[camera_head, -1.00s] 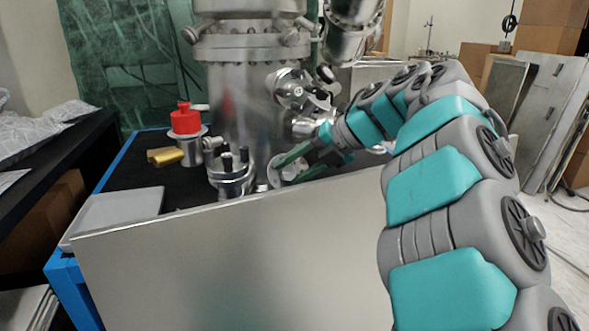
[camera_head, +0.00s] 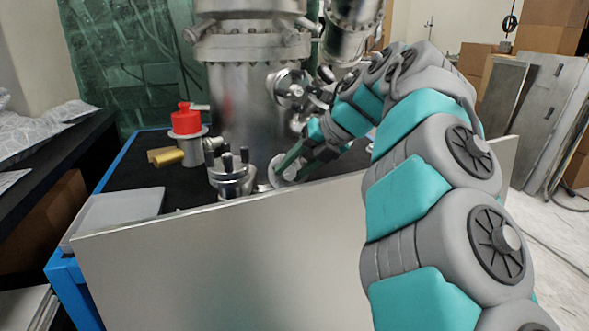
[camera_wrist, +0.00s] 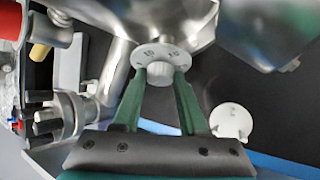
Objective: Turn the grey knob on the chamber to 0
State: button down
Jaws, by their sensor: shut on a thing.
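In the wrist view the grey knob (camera_wrist: 160,71) is a short round cap on a pale dial ring (camera_wrist: 160,53) with dark printed numbers, on the metal chamber (camera_wrist: 182,16). My gripper (camera_wrist: 160,74) has its two green fingers shut on the knob, one on each side. Only part of the scale is legible, around 15 and 10; I cannot tell the setting. In the head view my gripper (camera_head: 288,160) is low in front of the chamber (camera_head: 250,100), its fingers at a pale disc (camera_head: 285,169). My arm hides part of the chamber's right side.
A second pale dial (camera_wrist: 231,122) with a raised grip is right of my fingers in the wrist view. A metal fitting with dark posts (camera_head: 231,175), a red cap (camera_head: 186,119) and a brass cylinder (camera_head: 166,156) are to the left. A metal panel (camera_head: 230,260) stands in front.

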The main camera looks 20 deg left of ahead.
jog(key=shift+n+h, duration=0.4)
jog(key=shift+c, duration=2.2)
grip_release()
jog(key=shift+r, duration=0.15)
jog(key=v, duration=0.7)
jog(key=shift+s+d+r, duration=0.15)
jog(key=shift+s+d, duration=0.1)
